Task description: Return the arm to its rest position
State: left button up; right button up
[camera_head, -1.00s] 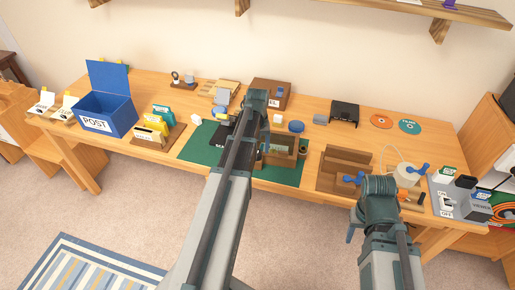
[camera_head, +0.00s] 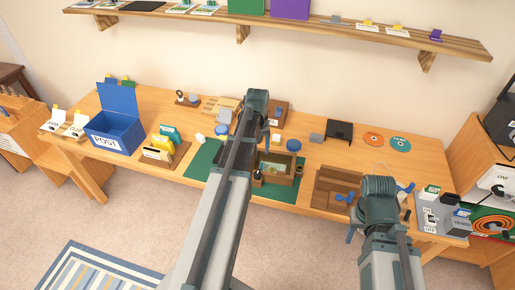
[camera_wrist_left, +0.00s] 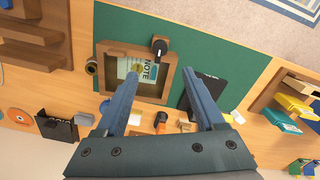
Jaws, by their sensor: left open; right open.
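The left wrist view shows my left gripper (camera_wrist_left: 160,70) open and empty, above a wooden box (camera_wrist_left: 170,62) with a note (camera_wrist_left: 130,68) inside. The box also shows in the head view (camera_head: 284,180), to the right of my left forearm. My right gripper (camera_head: 351,236) is at the desk's front edge at lower right, mostly hidden by its own wrist. It appears empty.
A green mat (camera_head: 203,158) lies under the box. A blue post box (camera_head: 113,132) and a card holder (camera_head: 163,151) stand left. A brown wooden stand (camera_head: 333,187) and a grey switch unit (camera_head: 444,216) are near my right arm. A shelf (camera_head: 290,27) hangs above.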

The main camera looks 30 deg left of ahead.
dwell(0.4)
pick_arm(q)
jog(key=s+d+m, duration=0.5)
jog(key=s+d, duration=0.3)
jog(key=d, duration=0.7)
jog(key=s+d+m+y, duration=0.1)
jog(key=s+d+m, duration=0.4)
jog(key=d, duration=1)
jog(key=s, duration=0.3)
jog(key=shift+d+m, duration=0.25)
jog(key=shift+m, duration=0.05)
jog(key=shift+s, duration=0.1)
